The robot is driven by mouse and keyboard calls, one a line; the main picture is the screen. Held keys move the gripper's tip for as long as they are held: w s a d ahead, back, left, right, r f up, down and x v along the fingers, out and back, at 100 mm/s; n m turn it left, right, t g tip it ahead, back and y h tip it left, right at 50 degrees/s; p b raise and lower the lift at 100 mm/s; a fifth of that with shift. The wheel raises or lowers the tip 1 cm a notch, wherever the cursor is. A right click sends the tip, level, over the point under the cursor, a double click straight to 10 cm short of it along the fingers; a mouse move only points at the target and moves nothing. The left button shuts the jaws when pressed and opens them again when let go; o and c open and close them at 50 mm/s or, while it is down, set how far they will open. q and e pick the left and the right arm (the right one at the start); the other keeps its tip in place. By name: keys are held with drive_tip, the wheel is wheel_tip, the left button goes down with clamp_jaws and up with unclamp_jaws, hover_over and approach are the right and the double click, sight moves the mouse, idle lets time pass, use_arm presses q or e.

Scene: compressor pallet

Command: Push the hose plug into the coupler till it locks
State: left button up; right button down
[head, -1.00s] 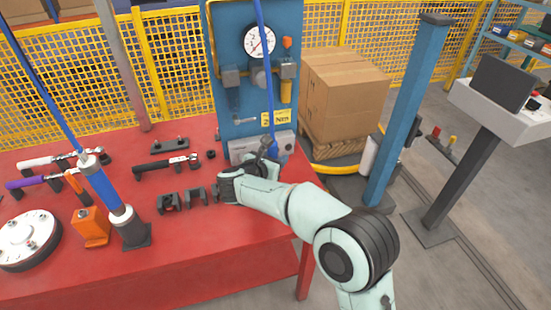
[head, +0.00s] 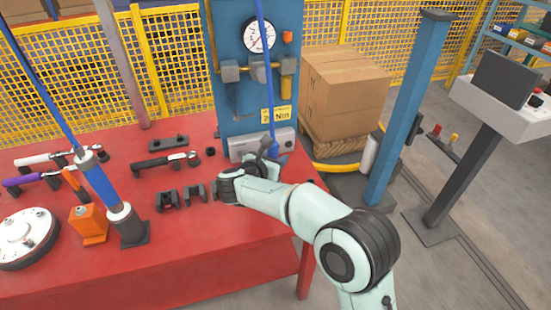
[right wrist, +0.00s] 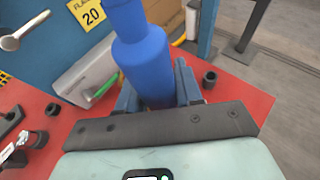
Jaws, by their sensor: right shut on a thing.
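My right gripper (right wrist: 158,100) is shut on a thick blue fitting (right wrist: 146,62) in the right wrist view; I take this for the hose plug. It stands upright between the fingers, and its lower end is hidden. In the head view my right gripper (head: 266,158) is at the foot of the blue panel (head: 235,105). The blue hose (head: 267,75) runs down from above to the fitting there. I cannot pick out the coupler for certain. A metal knob-ended part (right wrist: 22,32) shows on the panel in the right wrist view, apart from the fitting. My left gripper is out of view.
The red table (head: 215,262) carries a grey box (head: 250,143) at the panel's foot, a black-handled wrench (head: 165,160), black clamps (head: 182,198), an orange block (head: 93,225) and a blue-handled tool (head: 103,185). The table's front is clear. Cartons (head: 340,95) stand behind right.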

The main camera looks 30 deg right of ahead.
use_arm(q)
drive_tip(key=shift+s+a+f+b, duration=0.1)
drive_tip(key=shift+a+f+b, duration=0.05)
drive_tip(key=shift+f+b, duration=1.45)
use_arm(e)
drive_tip(key=shift+f, duration=1.7)
drive_tip(key=c, duration=0.7)
unclamp_jaws()
drive_tip(key=shift+o, duration=0.2)
drive_tip(key=shift+s+a+r, duration=0.2)
drive_tip(key=shift+a+r, duration=0.05)
drive_tip(key=shift+a, duration=0.25)
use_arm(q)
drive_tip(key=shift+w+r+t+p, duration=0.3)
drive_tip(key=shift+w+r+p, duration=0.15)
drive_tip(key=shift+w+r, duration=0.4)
use_arm(e)
drive_tip(key=v, duration=1.2)
drive_tip(key=shift+r, duration=0.3)
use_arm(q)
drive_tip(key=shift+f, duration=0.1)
use_arm(e)
drive_tip(key=shift+s, duration=0.1)
